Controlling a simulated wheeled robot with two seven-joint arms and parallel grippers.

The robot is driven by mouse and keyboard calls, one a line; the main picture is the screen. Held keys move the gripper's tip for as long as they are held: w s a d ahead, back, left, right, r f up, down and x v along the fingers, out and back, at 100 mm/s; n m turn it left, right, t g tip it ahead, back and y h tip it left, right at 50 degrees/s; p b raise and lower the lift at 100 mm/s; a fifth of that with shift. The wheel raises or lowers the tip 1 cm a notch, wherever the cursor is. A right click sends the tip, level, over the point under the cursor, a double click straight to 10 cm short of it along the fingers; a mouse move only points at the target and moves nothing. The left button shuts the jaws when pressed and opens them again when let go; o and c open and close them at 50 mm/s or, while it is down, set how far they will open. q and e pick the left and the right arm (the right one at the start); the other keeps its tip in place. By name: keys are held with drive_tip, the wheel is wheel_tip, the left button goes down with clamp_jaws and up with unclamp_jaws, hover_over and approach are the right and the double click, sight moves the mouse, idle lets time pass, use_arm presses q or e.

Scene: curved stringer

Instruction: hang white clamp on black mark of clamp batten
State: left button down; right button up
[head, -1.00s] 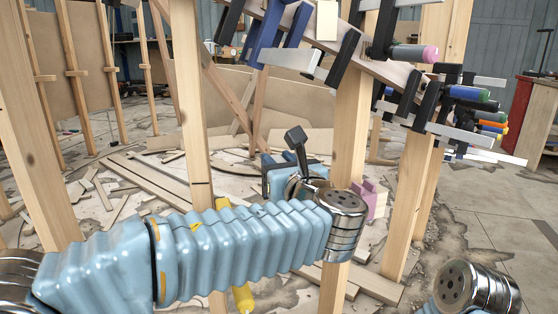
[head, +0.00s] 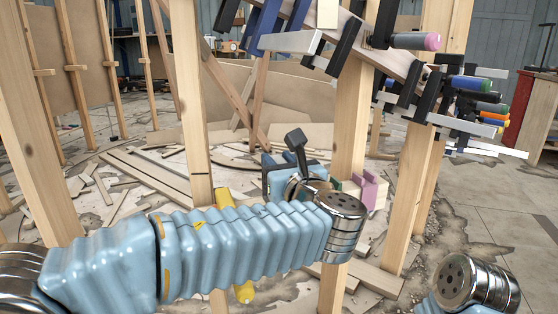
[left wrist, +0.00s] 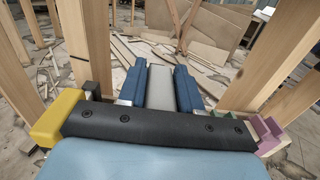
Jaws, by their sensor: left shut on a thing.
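My left gripper (left wrist: 160,88) has its two blue fingers closed on a pale grey-white piece, the white clamp (left wrist: 160,70), in the left wrist view. Only this pale part of it shows clearly. The clamp batten (head: 393,60) is a slanted wooden strip at the upper right of the head view, above and apart from my left wrist. Several dark clamps with coloured handles hang on it. I cannot make out a black mark on its visible part. My right gripper is out of view.
Upright wooden posts (head: 190,100) stand close around my left arm; one has a thin dark line across it. Another post (head: 349,130) rises behind my wrist. Wood offcuts (head: 150,175) litter the floor. A red cabinet (head: 532,115) stands at the far right.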

use_arm(q)
drive_tip(key=shift+f, duration=0.5)
drive_tip(key=shift+f+b, duration=0.2)
drive_tip(key=shift+b, duration=0.15)
drive_tip(key=shift+f+b, duration=0.7)
drive_tip(key=shift+f, duration=0.6)
drive_tip(key=shift+f, duration=0.2)
drive_tip(key=shift+f, duration=0.35)
drive_tip(key=c, duration=0.7)
unclamp_jaws()
